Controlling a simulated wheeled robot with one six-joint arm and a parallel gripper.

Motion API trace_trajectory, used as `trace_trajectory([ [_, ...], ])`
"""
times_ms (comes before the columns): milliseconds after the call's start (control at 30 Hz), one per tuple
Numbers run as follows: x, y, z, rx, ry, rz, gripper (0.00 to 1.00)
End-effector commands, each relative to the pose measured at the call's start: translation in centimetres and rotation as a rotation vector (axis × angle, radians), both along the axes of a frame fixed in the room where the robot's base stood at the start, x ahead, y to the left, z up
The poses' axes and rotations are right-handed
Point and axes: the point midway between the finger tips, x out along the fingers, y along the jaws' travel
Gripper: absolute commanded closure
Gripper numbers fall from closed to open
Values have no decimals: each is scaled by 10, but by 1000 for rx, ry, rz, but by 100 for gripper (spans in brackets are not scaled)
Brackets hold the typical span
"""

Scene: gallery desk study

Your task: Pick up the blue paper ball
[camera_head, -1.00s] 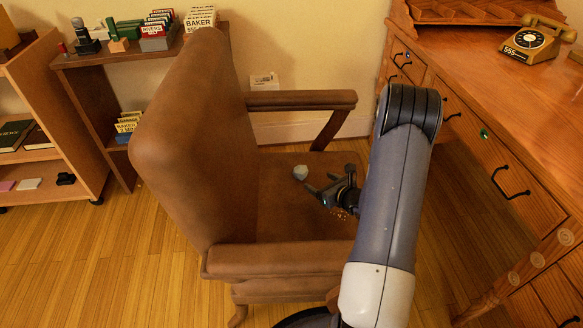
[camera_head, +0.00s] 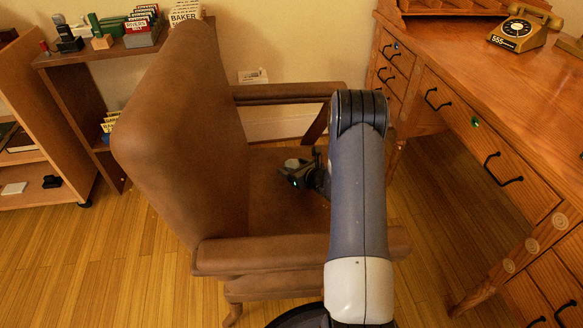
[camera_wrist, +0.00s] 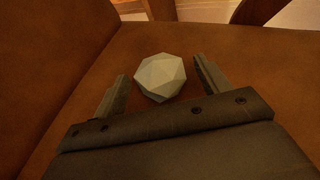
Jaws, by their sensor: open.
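The paper ball (camera_wrist: 161,78) is a faceted, pale grey-blue lump resting on the brown chair seat (camera_wrist: 250,60). In the wrist view it sits centrally, just beyond and between the tips of my two fingers. My gripper (camera_wrist: 158,84) is open, with a finger on either side of the ball and a visible gap to each. In the head view my gripper (camera_head: 300,172) is low over the seat, and the ball (camera_head: 292,163) shows only in part behind it.
The brown armchair's back (camera_head: 180,130) rises left of my gripper, and its armrests (camera_head: 285,93) lie beyond and nearer. The wooden desk (camera_head: 480,90) with a telephone (camera_head: 520,28) stands at the right. Shelves (camera_head: 60,110) stand at the left.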

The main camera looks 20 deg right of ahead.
Motion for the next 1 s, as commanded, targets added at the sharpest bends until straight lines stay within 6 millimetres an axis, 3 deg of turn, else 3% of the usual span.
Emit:
trace_trajectory([
  [100, 0, 0, 0, 0, 0, 0, 29],
  [667, -1, 0, 0, 0, 0, 0, 75],
  [867, 0, 0, 1, -1, 0, 0, 75],
  [1000, 0, 0, 14, -2, -2, 0, 75],
])
